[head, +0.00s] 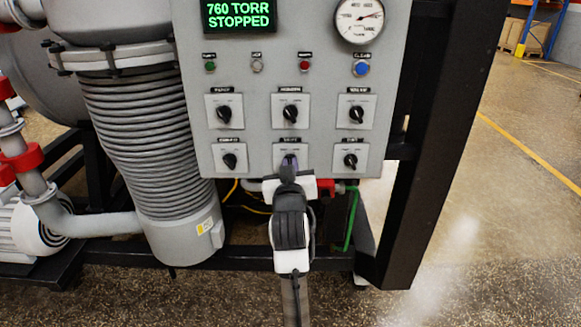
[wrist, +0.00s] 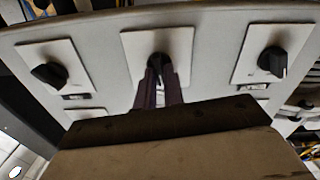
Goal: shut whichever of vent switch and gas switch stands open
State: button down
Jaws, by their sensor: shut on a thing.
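The grey control panel (head: 260,110) carries two rows of three black rotary knobs on white plates. My gripper (head: 289,165) is at the bottom middle knob, which it largely hides in the head view. In the wrist view my gripper (wrist: 159,75) has both fingers closed around this middle knob (wrist: 157,59). The bottom right knob (head: 350,160) and bottom left knob (head: 229,161) stand free on either side. The labels are too small to read surely, so I cannot tell which knobs are the vent and gas switches. The held knob's pointer is hidden.
The display (head: 238,15) reads 760 TORR, STOPPED. A gauge (head: 359,18) and a row of small buttons sit above the knobs. A ribbed grey cylinder (head: 145,140) stands left, and a black frame post (head: 425,150) stands right. Open floor lies further right.

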jog(key=shift+n, duration=2)
jog(key=c, duration=1.5)
grip_release()
jog(key=shift+a, duration=0.1)
jog(key=shift+s, duration=0.1)
jog(key=s+p, duration=0.9)
jog(key=s, duration=0.4)
jog(key=shift+s+p, duration=0.3)
jog(key=shift+p, duration=0.05)
